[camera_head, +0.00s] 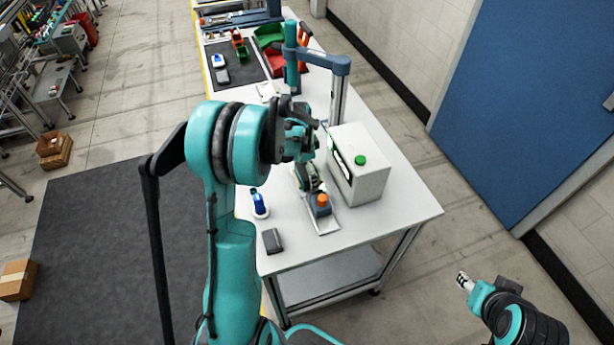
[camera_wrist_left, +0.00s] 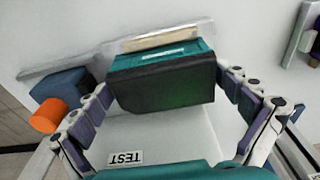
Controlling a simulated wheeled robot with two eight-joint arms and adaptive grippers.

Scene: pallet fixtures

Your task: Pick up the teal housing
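The teal housing (camera_wrist_left: 165,80) fills the middle of the left wrist view, with a dark front face and a small white label on its teal top. My left gripper (camera_wrist_left: 166,85) has one finger at each side of it. The fingertips lie close to its side edges, and I cannot tell whether they press on it. In the head view my left gripper (camera_head: 306,178) is over the table beside the white box, and my own arm and hand hide most of the housing. My right gripper (camera_head: 465,282) is off the table at the lower right, with its fingertips too small to judge.
The white box with a green button (camera_head: 371,182) stands right of the left gripper. A blue-grey block with an orange knob (camera_head: 321,208) is just in front. A blue-white bottle (camera_head: 259,206) and a dark box (camera_head: 272,241) lie left. A post with an arm (camera_head: 339,98) rises behind.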

